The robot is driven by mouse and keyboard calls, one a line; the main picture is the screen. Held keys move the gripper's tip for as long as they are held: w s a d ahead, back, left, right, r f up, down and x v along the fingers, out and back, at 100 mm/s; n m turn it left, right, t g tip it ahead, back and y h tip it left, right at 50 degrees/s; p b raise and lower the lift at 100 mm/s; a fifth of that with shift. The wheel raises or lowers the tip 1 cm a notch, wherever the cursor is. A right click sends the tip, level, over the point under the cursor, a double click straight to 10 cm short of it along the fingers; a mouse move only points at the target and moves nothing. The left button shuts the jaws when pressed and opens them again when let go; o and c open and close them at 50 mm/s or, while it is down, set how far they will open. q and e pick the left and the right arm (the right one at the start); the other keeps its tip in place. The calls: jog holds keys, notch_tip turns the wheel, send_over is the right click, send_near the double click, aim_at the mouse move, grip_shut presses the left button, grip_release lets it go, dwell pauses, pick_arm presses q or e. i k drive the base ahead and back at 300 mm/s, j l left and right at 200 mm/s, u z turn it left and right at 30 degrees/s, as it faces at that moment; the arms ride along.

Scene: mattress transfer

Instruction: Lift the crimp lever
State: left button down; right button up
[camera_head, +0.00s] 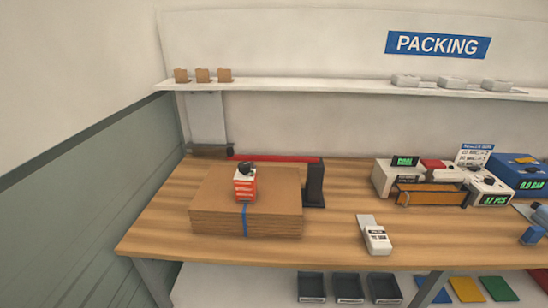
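A small red-and-white device (245,188) with a dark part (246,168) on top sits on a flat brown cardboard stack (272,185). A blue strap (245,220) runs from below the device down the front of the stack. Behind the stack a long red bar (282,158) lies level, with a black upright block (314,183) at its right end. I cannot tell for sure which part is the crimp lever. Neither of my grippers is in view.
The wooden bench (180,230) has a white handheld device (376,238) right of the stack. Several machines with green displays, including a white one (488,188) and a blue one (520,172), fill the right side. A shelf (310,84) overhangs the back. The bench's front left is clear.

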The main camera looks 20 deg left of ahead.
aim_at(231, 152)
jog(key=i+j+u, duration=0.1)
jog(key=u, duration=0.25)
jog(key=i+u, duration=0.4)
jog(key=k+j, duration=0.05)
jog(key=k, duration=0.05)
